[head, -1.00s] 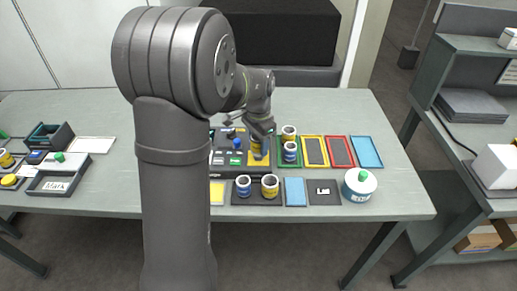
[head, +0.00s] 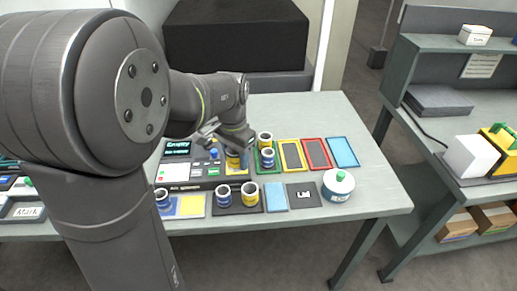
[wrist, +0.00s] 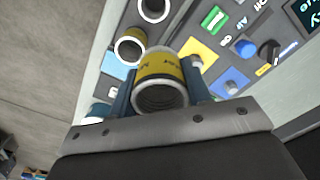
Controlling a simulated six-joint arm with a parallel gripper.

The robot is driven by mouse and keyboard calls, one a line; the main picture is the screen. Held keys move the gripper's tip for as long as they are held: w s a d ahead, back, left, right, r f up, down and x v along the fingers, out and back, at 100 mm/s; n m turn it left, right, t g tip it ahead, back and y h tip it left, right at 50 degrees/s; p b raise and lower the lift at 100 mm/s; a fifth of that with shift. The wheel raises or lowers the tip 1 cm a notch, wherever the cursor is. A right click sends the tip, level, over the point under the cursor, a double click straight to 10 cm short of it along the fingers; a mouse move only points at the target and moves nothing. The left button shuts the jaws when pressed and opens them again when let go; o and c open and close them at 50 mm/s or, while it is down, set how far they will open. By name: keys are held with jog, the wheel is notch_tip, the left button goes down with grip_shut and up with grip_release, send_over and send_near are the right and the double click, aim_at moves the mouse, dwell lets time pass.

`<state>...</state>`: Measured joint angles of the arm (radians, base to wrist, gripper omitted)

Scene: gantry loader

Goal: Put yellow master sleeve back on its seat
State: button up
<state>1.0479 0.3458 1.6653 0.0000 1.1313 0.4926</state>
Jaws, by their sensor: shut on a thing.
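My gripper (head: 241,154) is shut on a yellow sleeve with dark marks, the yellow master sleeve (wrist: 160,70), seen clearly in the wrist view between the two blue fingers. Its open pale end faces the wrist camera. In the head view the gripper and arm partly hide it at the right part of the dark control panel (head: 185,172). In the wrist view a yellow square (wrist: 198,52) and a blue square (wrist: 232,80) lie on the panel beside the held sleeve, each with a small grey part. Whether the sleeve touches anything below is hidden.
A dark tray (head: 237,209) in front holds a blue sleeve (head: 223,196) and another yellow sleeve (head: 250,194). Yellow and blue sleeves stand at the green-framed tray (head: 278,160). Yellow-framed, red-framed and blue trays lie to the right. A white-and-blue round container (head: 338,186) stands front right.

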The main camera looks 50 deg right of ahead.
aim_at(192, 205)
jog(key=w+a+f+n, duration=0.45)
jog(key=w+a, duration=0.25)
jog(key=a, duration=0.6)
jog(key=shift+m, duration=0.35)
jog(key=shift+w+d+f, duration=0.1)
jog(key=shift+f, duration=1.6)
jog(key=shift+w+d+f, duration=0.1)
jog(key=shift+f, duration=1.6)
jog(key=shift+f, duration=0.2)
jog(key=o, duration=1.7)
jog(key=shift+c, duration=0.2)
jog(key=shift+r, duration=0.1)
notch_tip(192, 205, up, 9)
